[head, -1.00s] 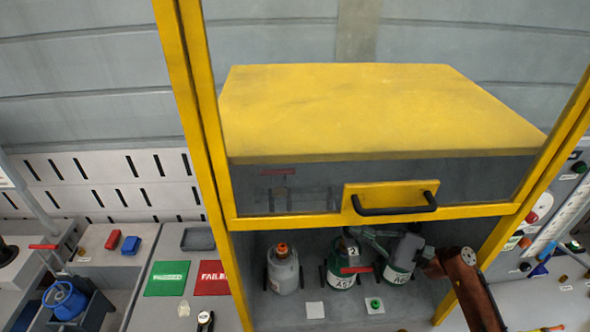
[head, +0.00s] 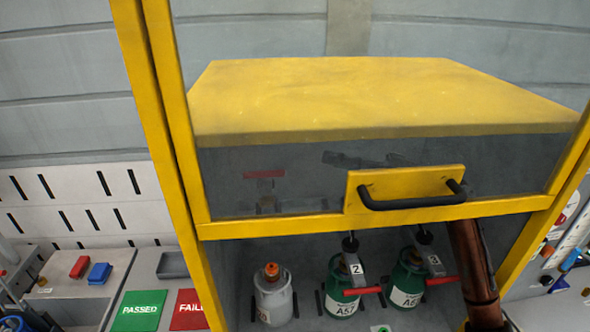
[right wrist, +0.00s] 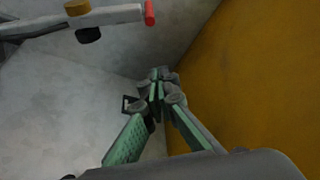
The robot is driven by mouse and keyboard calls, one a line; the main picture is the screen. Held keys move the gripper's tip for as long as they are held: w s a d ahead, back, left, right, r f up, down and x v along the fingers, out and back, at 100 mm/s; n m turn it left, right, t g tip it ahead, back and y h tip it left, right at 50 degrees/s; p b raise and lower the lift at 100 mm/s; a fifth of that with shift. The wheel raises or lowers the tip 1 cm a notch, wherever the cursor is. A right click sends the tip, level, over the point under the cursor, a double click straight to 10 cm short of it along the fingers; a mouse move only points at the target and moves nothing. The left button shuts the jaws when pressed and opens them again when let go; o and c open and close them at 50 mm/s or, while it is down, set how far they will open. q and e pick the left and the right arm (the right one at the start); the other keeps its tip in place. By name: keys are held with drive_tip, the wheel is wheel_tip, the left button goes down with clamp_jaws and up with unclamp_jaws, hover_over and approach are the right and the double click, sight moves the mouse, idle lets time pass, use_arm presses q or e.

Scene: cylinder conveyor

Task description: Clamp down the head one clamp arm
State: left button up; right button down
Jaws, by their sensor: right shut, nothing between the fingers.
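Inside the yellow cabinet (head: 215,231), in the head view, a raised clamp with a red handle (head: 263,175) shows dimly through the window, above the grey cylinder (head: 273,300). The two green cylinders, one middle (head: 334,285) and one right (head: 402,280), each have a clamp with a red handle beside them; the middle clamp bears a "2" label (head: 356,269). My right gripper (head: 330,158) is behind the window, shut and empty, right of the raised clamp and apart from it. In the right wrist view its fingers (right wrist: 157,92) are together; a grey bar with a red tip (right wrist: 149,13) is at top left. My left gripper is out of view.
The window's lower frame with its black handle (head: 412,199) crosses in front of my right arm. The cabinet's yellow wall (right wrist: 250,70) is close at right in the wrist view. Green (head: 138,310) and red (head: 189,308) mats lie outside at left.

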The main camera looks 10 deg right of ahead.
drive_tip(key=x, duration=1)
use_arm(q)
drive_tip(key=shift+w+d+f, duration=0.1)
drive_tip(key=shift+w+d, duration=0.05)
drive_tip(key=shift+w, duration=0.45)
use_arm(e)
drive_tip(key=s+f, duration=0.3)
drive_tip(key=shift+s+d, duration=0.2)
